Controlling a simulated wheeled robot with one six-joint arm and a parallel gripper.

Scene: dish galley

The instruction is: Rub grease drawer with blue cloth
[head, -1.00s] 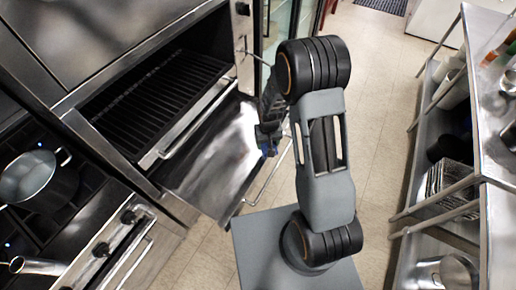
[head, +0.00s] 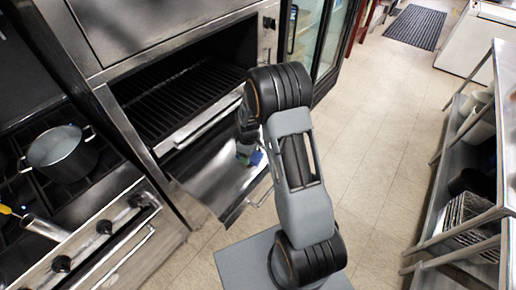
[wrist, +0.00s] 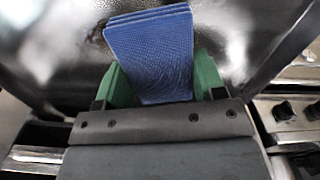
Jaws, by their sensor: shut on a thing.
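The grease drawer (head: 205,177) is a shiny steel tray pulled out below the broiler in the head view. Its bare metal (wrist: 240,25) fills the back of the wrist view, with a dark brownish smear beside the cloth. The blue cloth (wrist: 150,50), a folded pad, is held between the green fingers of my gripper (wrist: 162,80). In the head view my gripper (head: 247,156) is over the right part of the drawer, largely hidden by my arm. Whether the cloth touches the metal I cannot tell.
The broiler opening with its dark grate (head: 185,90) is above the drawer. A stove with a pot (head: 60,150) and knobs stands at left. A steel shelf unit (head: 470,215) stands at right. Tiled floor (head: 375,130) is clear between.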

